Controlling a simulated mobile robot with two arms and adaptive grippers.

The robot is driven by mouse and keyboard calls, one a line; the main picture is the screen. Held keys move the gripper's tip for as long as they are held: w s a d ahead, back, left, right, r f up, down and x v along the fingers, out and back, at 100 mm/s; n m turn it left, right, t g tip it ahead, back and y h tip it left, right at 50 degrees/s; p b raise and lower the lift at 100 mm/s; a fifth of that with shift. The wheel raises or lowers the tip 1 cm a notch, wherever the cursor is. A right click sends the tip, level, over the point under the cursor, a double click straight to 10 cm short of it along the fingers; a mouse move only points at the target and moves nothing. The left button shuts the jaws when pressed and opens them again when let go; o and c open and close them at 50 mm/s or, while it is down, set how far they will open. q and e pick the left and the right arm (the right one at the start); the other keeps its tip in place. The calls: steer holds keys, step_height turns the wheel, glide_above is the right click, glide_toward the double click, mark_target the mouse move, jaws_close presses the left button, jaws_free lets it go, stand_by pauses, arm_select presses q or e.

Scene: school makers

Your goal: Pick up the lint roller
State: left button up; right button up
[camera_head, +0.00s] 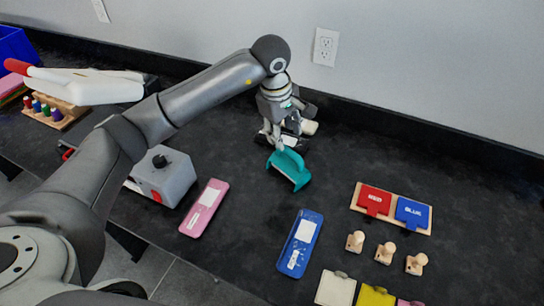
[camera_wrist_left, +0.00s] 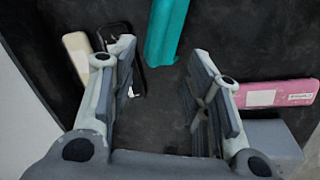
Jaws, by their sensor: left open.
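My left gripper (camera_head: 284,138) points down over the black counter, beside a teal object (camera_head: 291,170). In the left wrist view the gripper (camera_wrist_left: 162,62) is open with nothing between its fingers. The teal object (camera_wrist_left: 165,32) lies just beyond the fingertips there, cut by the top edge. A cream object (camera_wrist_left: 76,54) and a black one (camera_wrist_left: 124,62) lie by the left finger. In the head view the cream object (camera_head: 309,127) is partly hidden behind the gripper. I cannot tell for certain which item is the lint roller. My right gripper is not seen.
A pink case (camera_head: 204,207) and a blue case (camera_head: 299,244) lie in front. Wooden pegs (camera_head: 386,252) and a board with red and blue cards (camera_head: 394,208) are at right. A grey box (camera_head: 166,179) and a white item with a red end (camera_head: 78,84) are left. The wall is close behind.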

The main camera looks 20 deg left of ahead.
mark_target(289, 150)
arm_select(q)
steer(key=f, duration=0.4)
steer(key=shift+w+d+f+p, duration=0.3)
steer(key=shift+w+p, duration=0.1)
steer(key=f, duration=0.1)
steer(key=f+p, duration=0.1)
steer(key=f, duration=0.1)
steer(key=w+f+p, duration=0.1)
steer(key=shift+w+d+f, duration=0.1)
steer(key=shift+d+f, duration=0.2)
steer(key=shift+f, duration=0.35)
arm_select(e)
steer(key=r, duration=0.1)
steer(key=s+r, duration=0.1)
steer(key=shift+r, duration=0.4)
arm_select(q)
steer(key=shift+c, duration=0.3)
jaws_close()
